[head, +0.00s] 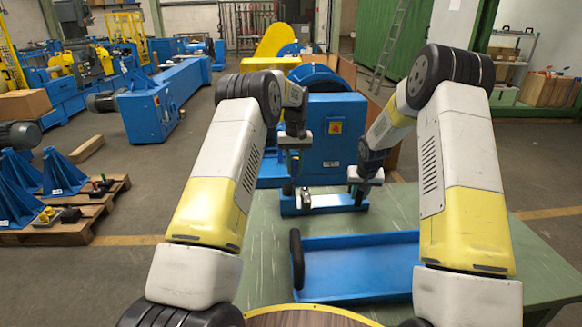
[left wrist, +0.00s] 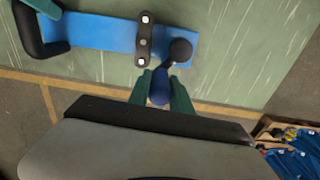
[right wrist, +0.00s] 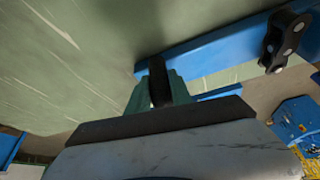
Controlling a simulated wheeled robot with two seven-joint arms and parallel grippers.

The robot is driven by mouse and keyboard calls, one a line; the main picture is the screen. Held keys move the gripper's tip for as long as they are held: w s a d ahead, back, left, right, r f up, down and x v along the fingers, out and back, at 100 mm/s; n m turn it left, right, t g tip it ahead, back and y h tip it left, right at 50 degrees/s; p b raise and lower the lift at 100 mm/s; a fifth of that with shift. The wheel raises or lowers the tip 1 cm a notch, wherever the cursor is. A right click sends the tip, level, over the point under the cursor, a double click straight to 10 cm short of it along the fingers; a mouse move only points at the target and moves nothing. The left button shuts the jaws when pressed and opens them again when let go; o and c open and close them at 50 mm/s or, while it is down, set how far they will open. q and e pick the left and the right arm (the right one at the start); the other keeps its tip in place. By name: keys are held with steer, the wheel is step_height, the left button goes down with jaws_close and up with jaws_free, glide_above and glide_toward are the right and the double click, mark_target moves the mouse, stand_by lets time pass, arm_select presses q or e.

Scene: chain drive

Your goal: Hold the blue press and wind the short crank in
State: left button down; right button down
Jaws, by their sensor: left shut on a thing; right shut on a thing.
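The blue press (head: 330,207) is a flat blue bar lying on the green table; it also shows in the left wrist view (left wrist: 105,36) and the right wrist view (right wrist: 205,38). A dark upright piece with pale pins (left wrist: 144,40) stands on its middle. Beside that, at one end, is the short crank's dark round hub (left wrist: 181,50) with a blue knob (left wrist: 160,88). My left gripper (head: 289,184) has its green fingers shut around this knob. My right gripper (head: 360,193) is shut on the dark handle (right wrist: 157,82) at the press's other end. The fingers partly hide both grips.
A blue tray (head: 360,262) with a dark wheel (head: 297,258) at its left end lies nearer on the table (head: 500,240). A large blue machine housing (head: 332,135) stands behind the press. The table's right side is bare.

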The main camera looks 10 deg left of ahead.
steer(key=shift+a, duration=0.35)
arm_select(q)
steer(key=s+d+m, duration=0.1)
steer(key=m, duration=0.2)
steer(key=s+d+m, duration=0.1)
steer(key=m, duration=0.2)
steer(key=s+d+m, duration=0.1)
steer(key=m, duration=0.2)
arm_select(e)
steer(key=shift+d, duration=0.45)
arm_select(q)
steer(key=s+a+m, duration=0.3)
steer(key=m, duration=0.9)
steer(key=s+a+m, duration=0.3)
steer(key=a+m, duration=0.1)
steer(key=m, duration=0.9)
steer(key=shift+s+m, duration=0.2)
steer(key=shift+m, duration=0.1)
arm_select(e)
steer(key=shift+d, duration=0.1)
